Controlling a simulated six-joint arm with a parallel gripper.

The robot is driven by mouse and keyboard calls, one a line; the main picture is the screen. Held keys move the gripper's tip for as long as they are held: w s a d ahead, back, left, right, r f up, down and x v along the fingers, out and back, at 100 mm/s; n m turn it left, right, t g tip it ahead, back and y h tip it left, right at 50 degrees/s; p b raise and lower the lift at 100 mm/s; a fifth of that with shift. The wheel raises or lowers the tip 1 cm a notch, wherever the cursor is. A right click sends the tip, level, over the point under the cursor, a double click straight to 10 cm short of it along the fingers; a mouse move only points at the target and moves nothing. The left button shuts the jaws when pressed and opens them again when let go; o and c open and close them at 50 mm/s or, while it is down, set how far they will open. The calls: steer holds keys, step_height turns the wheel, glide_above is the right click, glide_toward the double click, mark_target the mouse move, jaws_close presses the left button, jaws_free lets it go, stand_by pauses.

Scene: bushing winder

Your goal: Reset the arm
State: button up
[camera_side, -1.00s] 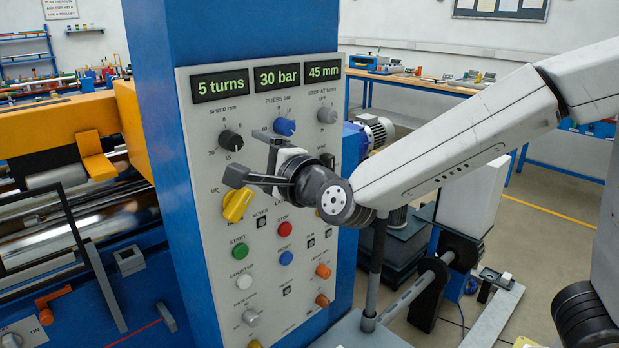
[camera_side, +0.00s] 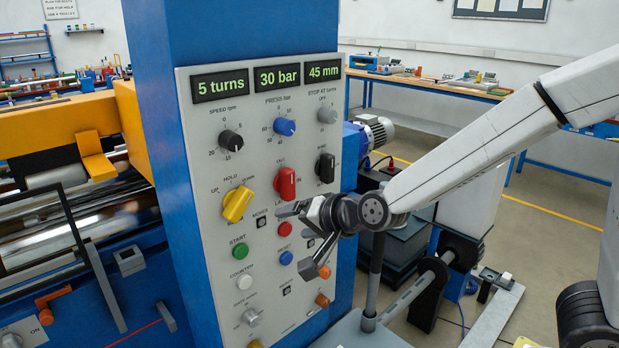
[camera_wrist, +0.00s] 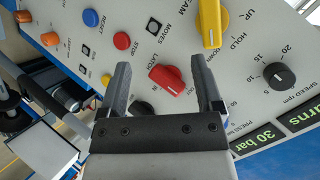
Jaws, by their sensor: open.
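My gripper (camera_side: 300,240) is open and empty, held in front of the lower middle of the control panel (camera_side: 200,180). In the wrist view its two fingers (camera_wrist: 160,85) point toward the panel, with the red latch knob (camera_wrist: 166,79) showing between them. The red knob (camera_side: 285,184) is above the gripper in the side view. The yellow knob (camera_side: 237,204) is to the left of the gripper, with its handle tilted. Whether a finger touches the panel, I cannot tell.
The displays (camera_side: 269,79) read 5 turns, 30 bar and 45 mm. A black knob (camera_side: 326,168), blue knob (camera_side: 285,127) and green button (camera_side: 239,250) are on the panel. A vertical post (camera_side: 374,280) stands below my wrist. Floor space shows at the right.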

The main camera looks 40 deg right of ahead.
steer(key=s+d+f+n+g+h, duration=0.1)
steer(key=s+d+f+n+g, duration=0.8)
steer(key=s+f, duration=0.3)
steer(key=s+d+n, duration=0.1)
steer(key=s, duration=0.2)
steer(key=shift+d+f+h, duration=0.15)
steer(key=shift+f+h, duration=0.15)
steer(key=shift+f, duration=0.1)
